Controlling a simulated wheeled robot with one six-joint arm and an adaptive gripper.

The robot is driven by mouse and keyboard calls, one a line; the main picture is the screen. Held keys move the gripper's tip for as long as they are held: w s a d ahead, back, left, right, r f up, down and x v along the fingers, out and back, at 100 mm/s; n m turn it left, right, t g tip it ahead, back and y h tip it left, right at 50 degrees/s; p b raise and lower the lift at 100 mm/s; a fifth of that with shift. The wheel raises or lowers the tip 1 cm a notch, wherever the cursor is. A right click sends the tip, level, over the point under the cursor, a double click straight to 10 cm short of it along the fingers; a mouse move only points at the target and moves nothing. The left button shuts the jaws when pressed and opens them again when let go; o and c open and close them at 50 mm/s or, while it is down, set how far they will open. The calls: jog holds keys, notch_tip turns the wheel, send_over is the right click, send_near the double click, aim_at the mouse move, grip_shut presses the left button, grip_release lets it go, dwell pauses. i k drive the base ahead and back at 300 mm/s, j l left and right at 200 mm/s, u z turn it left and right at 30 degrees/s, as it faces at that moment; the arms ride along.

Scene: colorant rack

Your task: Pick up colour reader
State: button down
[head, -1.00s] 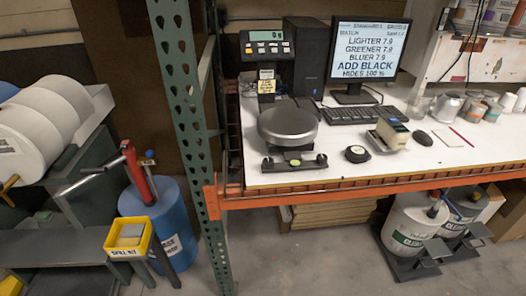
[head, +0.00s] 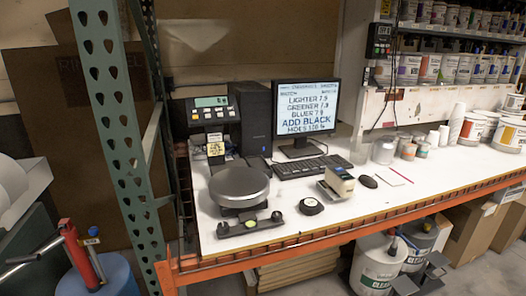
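A small boxy device, cream with a dark greenish top (head: 340,180), sits on a pale flat base on the white workbench. It looks like the colour reader. It stands between a round black puck-like object (head: 311,206) on its left and a dark computer mouse (head: 368,182) on its right. Nothing covers it from above. My gripper is not in view.
A scale with a round metal pan (head: 239,187) is at the bench's left. A monitor (head: 305,116) and keyboard (head: 312,166) stand behind. Several cups and cans (head: 409,150) are to the right. A green post (head: 108,120) and orange beam (head: 330,231) edge the bench.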

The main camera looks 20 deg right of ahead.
aim_at(342, 183)
jog(key=i+l+z, duration=0.1)
jog(key=i+l, duration=0.15)
jog(key=i, duration=0.2)
jog(key=i+l+z, duration=0.1)
jog(key=i, duration=0.35)
jog(key=i+l+z, duration=0.15)
jog(key=i, duration=0.35)
jog(key=i+l+z, duration=0.1)
jog(key=i+l, duration=0.15)
jog(key=i, duration=0.2)
